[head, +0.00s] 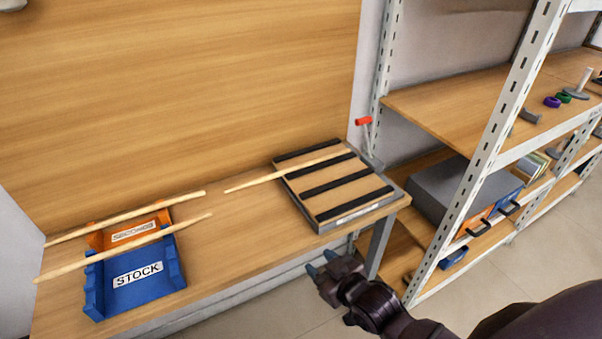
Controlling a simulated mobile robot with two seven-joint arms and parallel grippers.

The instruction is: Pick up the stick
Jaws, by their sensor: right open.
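Three thin pale wooden sticks show in the head view. One stick (255,182) has its right part lying over a board with dark strips (345,197), and its left end reaches out past the board's left edge. A second stick (75,234) and a third stick (75,266) lie across the bins at the left, roughly parallel. My right gripper (321,264) is open and empty, with bluish fingertips, in front of the table edge and below the board. It appears apart from every stick. My left gripper is not in view.
A blue bin marked STOCK (165,279) and an orange bin marked SECONDS (104,239) sit on the wooden table (235,236). A metal shelf rack (500,140) is close at the right.

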